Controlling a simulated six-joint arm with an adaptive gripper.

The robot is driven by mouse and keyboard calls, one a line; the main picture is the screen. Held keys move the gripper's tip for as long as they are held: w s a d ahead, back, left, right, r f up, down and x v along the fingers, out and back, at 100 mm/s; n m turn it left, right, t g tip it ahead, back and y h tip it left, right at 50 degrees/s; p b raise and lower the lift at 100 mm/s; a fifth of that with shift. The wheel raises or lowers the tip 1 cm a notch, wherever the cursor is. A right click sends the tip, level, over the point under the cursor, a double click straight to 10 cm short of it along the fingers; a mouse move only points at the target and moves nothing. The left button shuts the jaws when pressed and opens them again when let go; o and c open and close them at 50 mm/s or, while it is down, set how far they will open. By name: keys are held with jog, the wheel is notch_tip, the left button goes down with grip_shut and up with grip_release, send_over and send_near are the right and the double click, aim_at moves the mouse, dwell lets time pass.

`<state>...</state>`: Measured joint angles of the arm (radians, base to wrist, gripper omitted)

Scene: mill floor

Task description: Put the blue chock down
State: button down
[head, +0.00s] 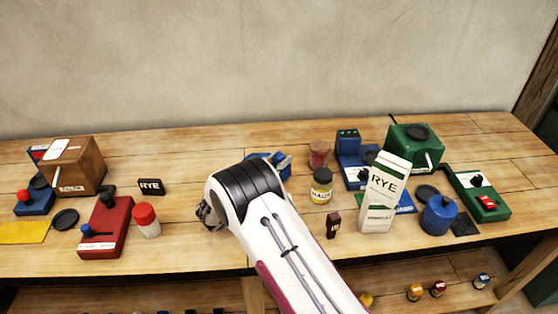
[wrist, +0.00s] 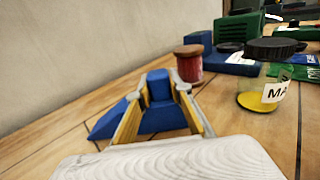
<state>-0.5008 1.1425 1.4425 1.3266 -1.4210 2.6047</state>
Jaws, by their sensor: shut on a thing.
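The blue chock (wrist: 156,115) is a wedge-like block that sits between the two fingers of my gripper (wrist: 162,88) in the wrist view. A sloping blue part (wrist: 112,118) sticks out to the left of the left finger, low over the wooden bench. My gripper is shut on the chock. In the head view only bits of the blue chock (head: 284,161) show behind my wrist, which hides most of the gripper. I cannot tell whether the chock's underside touches the bench.
A white RYE carton (head: 383,192) is farther right. A black RYE sign (head: 150,187) and a red-lidded jar (head: 146,220) stand left. Bare bench (head: 205,165) lies left of the chock.

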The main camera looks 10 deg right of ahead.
jog(key=shift+f, duration=0.1)
dwell(0.3)
jog(key=c, duration=1.8)
grip_release()
jog(key=v, duration=1.2)
jog(key=shift+r, duration=0.2)
